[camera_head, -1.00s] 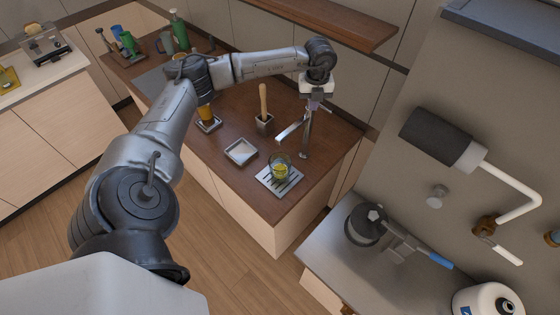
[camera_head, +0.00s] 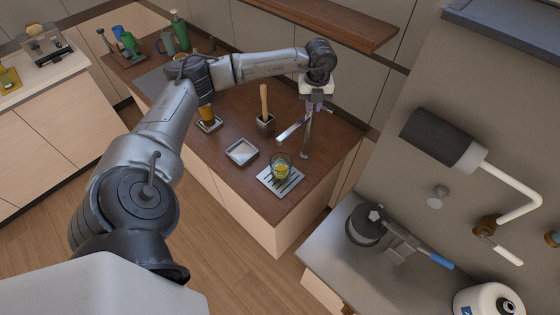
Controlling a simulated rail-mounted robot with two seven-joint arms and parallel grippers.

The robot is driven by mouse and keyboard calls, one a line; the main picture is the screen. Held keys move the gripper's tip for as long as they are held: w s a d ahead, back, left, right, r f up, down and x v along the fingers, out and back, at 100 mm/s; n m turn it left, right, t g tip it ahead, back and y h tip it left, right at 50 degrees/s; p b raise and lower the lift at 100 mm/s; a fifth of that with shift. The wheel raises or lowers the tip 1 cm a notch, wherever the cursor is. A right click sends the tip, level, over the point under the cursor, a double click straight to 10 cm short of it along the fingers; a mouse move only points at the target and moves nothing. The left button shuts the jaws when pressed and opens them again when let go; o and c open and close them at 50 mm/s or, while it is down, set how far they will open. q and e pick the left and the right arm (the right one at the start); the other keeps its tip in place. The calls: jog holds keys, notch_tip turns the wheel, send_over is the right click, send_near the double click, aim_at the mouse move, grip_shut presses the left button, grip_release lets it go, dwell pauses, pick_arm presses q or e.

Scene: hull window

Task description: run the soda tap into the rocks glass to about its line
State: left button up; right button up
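The rocks glass (camera_head: 281,166) stands upright on the slotted drip tray (camera_head: 268,182) near the counter's front corner. Something yellow shows low inside it; its line and liquid level are too small to read. The metal soda tap (camera_head: 306,138) rises just behind and right of the glass, with a flat arm reaching left above it. My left gripper (camera_head: 317,104) points down at the top of the tap. Its fingers are small and partly merged with the tap top, so I cannot tell whether they are closed on it. My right gripper is not in view.
A square metal dish (camera_head: 242,151), a wooden muddler in a holder (camera_head: 265,123) and an amber glass on a small tray (camera_head: 208,122) stand left of the glass. Green bottles (camera_head: 179,32) stand at the far left. A metal counter (camera_head: 345,262) with a blue-handled tool is at right.

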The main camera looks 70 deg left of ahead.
pick_arm(q)
notch_tip(320, 180, up, 7)
jog(key=p, duration=0.4)
jog(key=shift+w+p, duration=0.2)
jog(key=shift+p, duration=0.15)
jog(key=shift+d, duration=0.1)
dwell(0.4)
